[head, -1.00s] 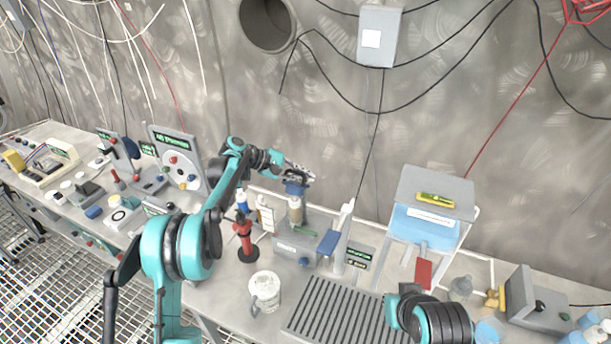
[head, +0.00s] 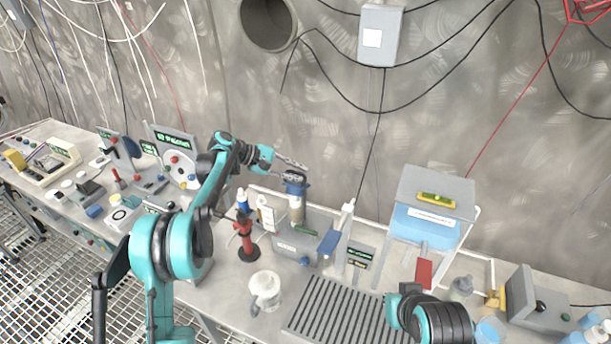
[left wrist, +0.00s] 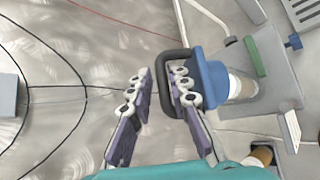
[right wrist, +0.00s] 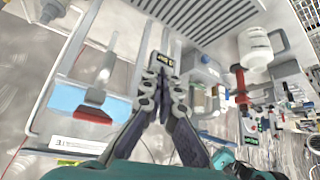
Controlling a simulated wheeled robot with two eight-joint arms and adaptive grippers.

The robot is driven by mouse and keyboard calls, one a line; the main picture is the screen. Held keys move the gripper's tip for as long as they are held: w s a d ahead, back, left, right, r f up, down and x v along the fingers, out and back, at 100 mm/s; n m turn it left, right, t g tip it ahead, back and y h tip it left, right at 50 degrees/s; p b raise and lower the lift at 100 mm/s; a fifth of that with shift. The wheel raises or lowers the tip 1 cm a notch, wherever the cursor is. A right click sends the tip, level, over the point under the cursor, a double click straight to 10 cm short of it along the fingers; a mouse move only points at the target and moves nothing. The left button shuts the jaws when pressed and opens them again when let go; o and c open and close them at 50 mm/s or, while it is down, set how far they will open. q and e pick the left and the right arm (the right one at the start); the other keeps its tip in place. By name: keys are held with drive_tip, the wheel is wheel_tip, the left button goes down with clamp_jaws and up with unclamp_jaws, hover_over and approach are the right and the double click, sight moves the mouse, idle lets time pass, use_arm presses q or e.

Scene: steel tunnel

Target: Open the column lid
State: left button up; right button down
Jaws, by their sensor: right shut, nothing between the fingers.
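The column (head: 297,210) stands upright in a grey base on the bench, with the blue lid (head: 295,188) on its top. The left wrist view also shows the blue lid (left wrist: 212,80), with a dark loop handle (left wrist: 172,55) sticking out toward the fingers. My left gripper (head: 296,168) is open at the lid. In its wrist view the fingers (left wrist: 158,92) are apart, one on each side of the handle's outer bar; I cannot tell whether they touch it. My right gripper (right wrist: 166,85) is shut and empty, away from the column above the bench.
A red stand (head: 244,240), a white jar (head: 265,288) and a slotted grey rack (head: 340,308) are near the column. A grey-lidded box with blue contents (head: 425,222) stands to the right. The steel wall (head: 330,100) with hanging cables is behind.

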use_arm(q)
drive_tip(key=v, duration=0.8)
drive_tip(key=shift+a, duration=0.2)
drive_tip(key=shift+s+r, duration=0.1)
